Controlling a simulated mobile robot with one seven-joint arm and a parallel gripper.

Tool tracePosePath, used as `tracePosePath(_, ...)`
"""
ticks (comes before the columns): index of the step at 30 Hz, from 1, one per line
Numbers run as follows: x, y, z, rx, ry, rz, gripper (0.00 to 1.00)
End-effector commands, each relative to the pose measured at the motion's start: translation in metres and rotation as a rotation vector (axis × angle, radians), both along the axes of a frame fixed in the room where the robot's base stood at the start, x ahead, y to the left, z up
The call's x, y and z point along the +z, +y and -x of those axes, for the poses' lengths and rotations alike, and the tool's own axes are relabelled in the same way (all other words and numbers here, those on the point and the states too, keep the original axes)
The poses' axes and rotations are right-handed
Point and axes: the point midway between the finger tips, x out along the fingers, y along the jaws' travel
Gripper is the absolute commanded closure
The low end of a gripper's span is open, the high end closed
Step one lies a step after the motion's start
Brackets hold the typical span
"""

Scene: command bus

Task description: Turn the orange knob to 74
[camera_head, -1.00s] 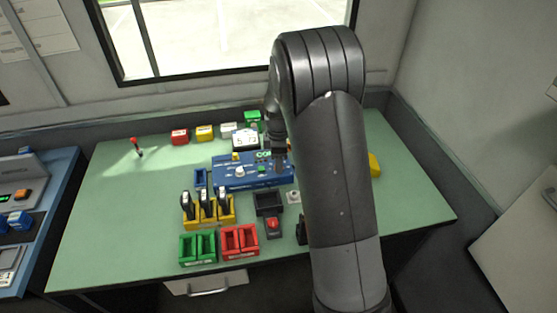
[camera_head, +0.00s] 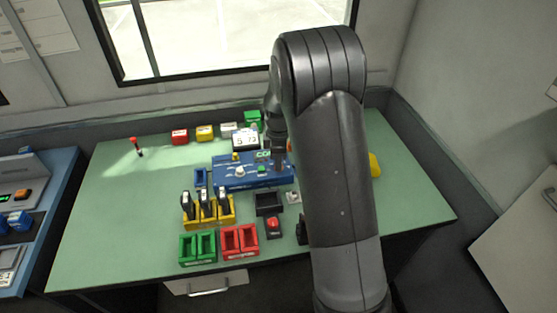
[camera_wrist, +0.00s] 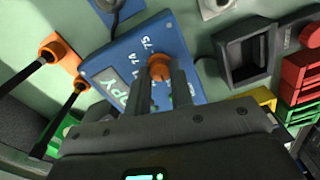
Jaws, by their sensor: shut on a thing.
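The orange knob (camera_wrist: 159,68) stands on a blue panel (camera_wrist: 186,52) in the wrist view. The numbers 74 and 75 are printed beside the knob, with other marks partly hidden by the fingers. My gripper (camera_wrist: 160,76) is shut on the knob, with one finger on each side of it. Which number the knob points to is hard to tell. In the head view, my gripper (camera_head: 279,158) is at the right end of the blue console (camera_head: 232,184), and the knob cannot be made out there.
Yellow holders (camera_head: 208,214) with black-handled items stand in front of the console. Green bins (camera_head: 197,247) and red bins (camera_head: 239,241) line the front edge. A dark tray (camera_head: 268,207) and red button (camera_head: 273,223) are close by. The table's left side is mostly clear.

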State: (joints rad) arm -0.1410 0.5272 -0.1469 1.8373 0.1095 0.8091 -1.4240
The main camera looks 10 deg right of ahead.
Motion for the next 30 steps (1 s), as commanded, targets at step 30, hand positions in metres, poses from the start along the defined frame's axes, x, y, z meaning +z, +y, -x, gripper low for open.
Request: tracePosePath(30, 0.0008, -0.0005, -0.0001, -0.883, -0.001, -0.001, 1.0)
